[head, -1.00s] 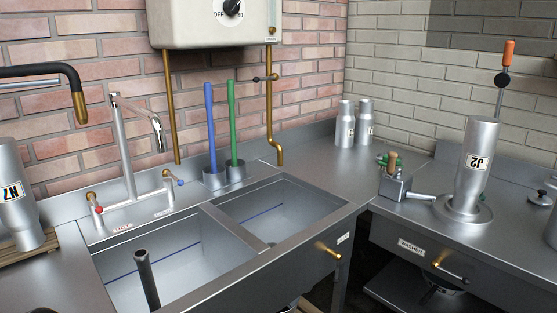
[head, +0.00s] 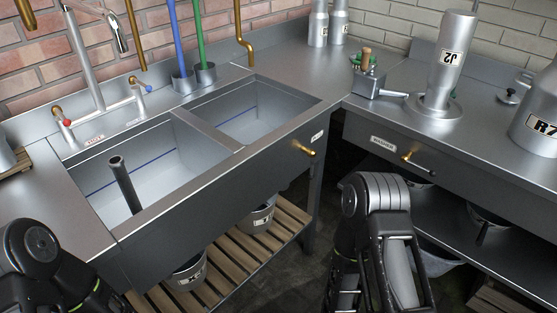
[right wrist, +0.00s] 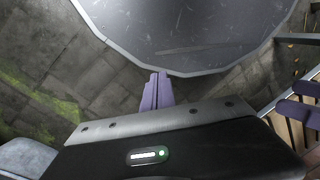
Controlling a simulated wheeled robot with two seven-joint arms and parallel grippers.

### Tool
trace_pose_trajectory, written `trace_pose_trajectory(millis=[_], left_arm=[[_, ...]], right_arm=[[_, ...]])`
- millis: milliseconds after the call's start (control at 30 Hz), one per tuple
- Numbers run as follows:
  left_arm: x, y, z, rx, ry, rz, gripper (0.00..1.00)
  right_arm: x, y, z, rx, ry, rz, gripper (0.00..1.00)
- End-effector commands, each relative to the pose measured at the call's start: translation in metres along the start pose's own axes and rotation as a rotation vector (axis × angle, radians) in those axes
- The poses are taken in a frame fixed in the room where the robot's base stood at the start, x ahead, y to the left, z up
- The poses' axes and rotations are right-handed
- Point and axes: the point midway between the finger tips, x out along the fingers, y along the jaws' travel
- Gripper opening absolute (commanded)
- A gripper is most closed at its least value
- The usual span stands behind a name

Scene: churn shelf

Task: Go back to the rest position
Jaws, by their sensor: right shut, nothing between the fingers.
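In the right wrist view my right gripper (right wrist: 157,92) points down over the floor. Its two purple fingers are together with nothing between them. In the head view, links of my right arm show at the bottom middle and links of my left arm at the bottom left; neither gripper's fingertips show there. Purple finger-like parts at the right edge of the right wrist view look like my left gripper (right wrist: 297,108); they are cut off, so I cannot tell how far apart they are.
The double sink (head: 165,165) stands left, above a slatted shelf (head: 225,262) with metal pails. The washer counter (head: 460,135) at right holds churn J2 (head: 447,62) and churn R7 (head: 540,110). Dark floor (head: 290,272) lies between them.

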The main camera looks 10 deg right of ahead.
Motion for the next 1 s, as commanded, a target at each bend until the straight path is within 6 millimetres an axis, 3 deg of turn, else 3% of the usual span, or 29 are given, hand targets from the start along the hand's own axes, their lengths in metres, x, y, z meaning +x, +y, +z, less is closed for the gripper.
trace_pose_trajectory(millis=[33, 200, 300, 633, 800, 1000], left_arm=[[0.0, 0.0, 0.0, 0.0, 0.0, 0.0, 0.55], [0.0, 0.0, 0.0, 0.0, 0.0, 0.0, 0.55], [-0.034, 0.013, 0.0, -0.001, 0.0, 0.0, 0.55], [-0.118, 0.046, -0.001, -0.003, 0.0, 0.001, 0.55], [-0.133, 0.052, -0.001, -0.004, -0.001, 0.002, 0.55], [-0.131, 0.051, -0.001, -0.004, -0.001, 0.001, 0.55]], right_arm=[[-0.008, -0.017, -0.012, 0.065, 0.03, -0.051, 0.0], [-0.039, -0.066, -0.051, 0.262, 0.113, -0.208, 0.0], [-0.074, -0.073, -0.047, 0.262, 0.106, -0.207, 0.0], [-0.161, -0.088, -0.044, 0.261, 0.104, -0.206, 0.0], [-0.178, -0.091, -0.044, 0.262, 0.103, -0.205, 0.0], [-0.175, -0.09, -0.044, 0.261, 0.103, -0.205, 0.0]])
